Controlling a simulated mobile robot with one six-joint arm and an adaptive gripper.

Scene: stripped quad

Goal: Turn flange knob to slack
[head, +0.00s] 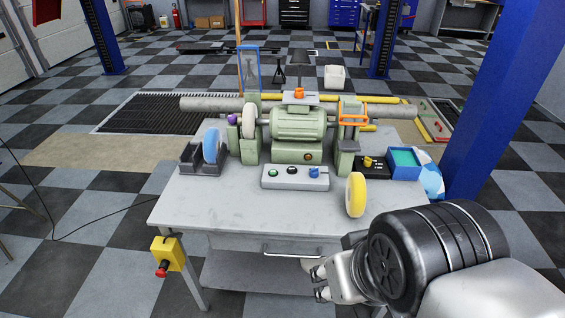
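A green bench grinder (298,125) stands on a grey workbench (190,200). A purple knob (232,119) is at its left end, beside the pale wheel (249,122). An orange knob (299,93) sits on top. A blue knob (314,172) is on the front control panel (280,182), and a yellow knob (368,161) is on a black box at the right. No readable label shows which is the flange knob or its setting. My gripper (313,281) is low at the bench's front edge, open and empty, away from all knobs.
A blue wheel (211,145) stands in a dark holder at left. A yellow wheel (355,195) stands upright at the front right. A blue tray (404,163) is at the right edge. A yellow box with a red button (163,268) hangs at front left. The front left benchtop is clear.

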